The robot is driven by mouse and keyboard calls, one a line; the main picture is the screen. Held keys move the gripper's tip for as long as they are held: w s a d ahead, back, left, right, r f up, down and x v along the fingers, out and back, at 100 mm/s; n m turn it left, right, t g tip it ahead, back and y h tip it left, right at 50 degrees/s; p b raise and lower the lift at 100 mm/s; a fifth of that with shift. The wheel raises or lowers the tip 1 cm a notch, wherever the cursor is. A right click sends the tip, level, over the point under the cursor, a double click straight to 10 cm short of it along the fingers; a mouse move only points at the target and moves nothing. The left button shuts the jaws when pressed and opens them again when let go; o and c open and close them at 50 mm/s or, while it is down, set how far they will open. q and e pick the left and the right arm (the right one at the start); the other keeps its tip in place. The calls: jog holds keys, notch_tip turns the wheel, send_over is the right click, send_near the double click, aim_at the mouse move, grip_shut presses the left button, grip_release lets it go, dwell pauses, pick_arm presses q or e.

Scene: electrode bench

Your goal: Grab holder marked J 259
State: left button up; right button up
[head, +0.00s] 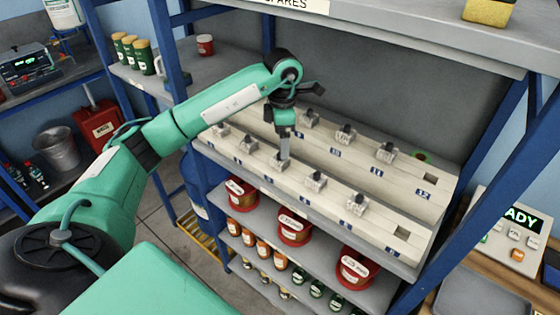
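Several small grey holders with dark tops stand in two rows on a pale stepped rack (425,205). Front-row holders include one at the left (221,130), one in the middle (316,182) and one at the right (357,205). Back-row holders include one near the arm (311,119) and one at the right (386,152). No marking J 259 is readable on any of them. My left gripper (284,155) points down at a front-row holder (278,164) and overlaps its top; contact and finger opening are unclear. My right gripper is out of view.
Each row has an empty square slot at its right end, front (402,233) and back (431,179). A shelf (400,25) overhangs the rack. Blue posts (480,170) flank it. A panel reading "ADY" (521,219) stands at right.

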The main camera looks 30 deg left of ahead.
aim_at(280, 163)
pick_arm(q)
jog(key=shift+f, duration=0.55)
jog(key=shift+a+f+p, duration=0.1)
jog(key=shift+f+p, duration=0.3)
jog(key=shift+p, duration=0.15)
jog(key=f, duration=0.1)
jog(key=f+p, duration=0.2)
jog(key=shift+a, duration=0.25)
jog(key=shift+f, duration=0.75)
jog(key=shift+c, duration=0.4)
jog(key=c, duration=1.3)
jog(key=shift+r, duration=0.15)
